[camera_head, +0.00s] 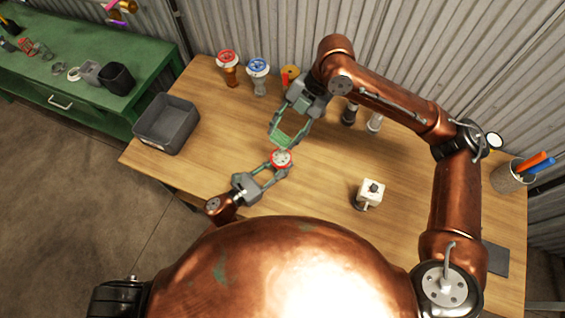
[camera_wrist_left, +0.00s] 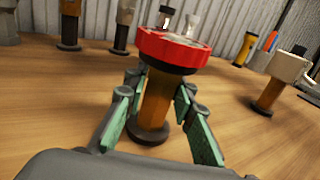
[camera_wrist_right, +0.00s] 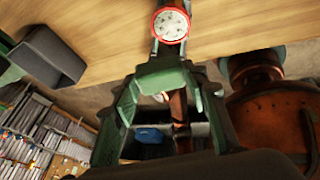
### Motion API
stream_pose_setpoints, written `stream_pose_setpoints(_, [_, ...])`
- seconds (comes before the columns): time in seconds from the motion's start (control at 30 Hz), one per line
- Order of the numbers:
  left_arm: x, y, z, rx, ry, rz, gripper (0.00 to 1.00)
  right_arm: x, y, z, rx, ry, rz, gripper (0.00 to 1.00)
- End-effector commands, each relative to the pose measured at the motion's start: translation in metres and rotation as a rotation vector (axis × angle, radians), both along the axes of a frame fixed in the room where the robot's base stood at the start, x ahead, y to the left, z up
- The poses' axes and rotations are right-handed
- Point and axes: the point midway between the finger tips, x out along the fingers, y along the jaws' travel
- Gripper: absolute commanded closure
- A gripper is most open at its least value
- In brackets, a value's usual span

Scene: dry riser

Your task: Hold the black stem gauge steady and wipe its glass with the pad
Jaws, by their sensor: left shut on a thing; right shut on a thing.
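A gauge with a red rim and pale dial (camera_head: 281,158) stands upright on the table. In the left wrist view its red head (camera_wrist_left: 172,50) sits on an amber-brown stem with a black foot; the stem does not look black. My left gripper (camera_head: 278,170) is shut around that stem below the head. My right gripper (camera_head: 284,142) is just behind and above the gauge, apart from its dial.
A white-headed piece (camera_head: 371,190) stands to the right. A grey bin (camera_head: 166,124) is at the left edge, a pen cup (camera_head: 508,178) at the right.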

Motion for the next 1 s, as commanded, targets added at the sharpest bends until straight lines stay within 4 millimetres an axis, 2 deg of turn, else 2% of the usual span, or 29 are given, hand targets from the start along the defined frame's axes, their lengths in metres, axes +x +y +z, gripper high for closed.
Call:
stream_pose_setpoints(0.2, [0.0,0.0,0.0,0.0,0.0,-0.001,0.99,0.0,0.0,0.0,0.0,0.0,0.0,0.78])
stream_pose_setpoints(0.57, [0.0,0.0,0.0,0.001,0.001,0.0,1.0,0.0,0.001,-0.002,0.001,0.001,0.0,0.78])
stream_pose_setpoints(0.77, [0.0,0.0,0.0,0.0,0.0,0.0,1.0,0.003,0.005,-0.019,0.001,0.004,0.001,0.78])
stream_pose_setpoints(1.0, [0.0,0.0,0.0,0.001,0.0,0.0,1.0,0.009,0.013,-0.048,0.005,0.005,0.0,0.78])
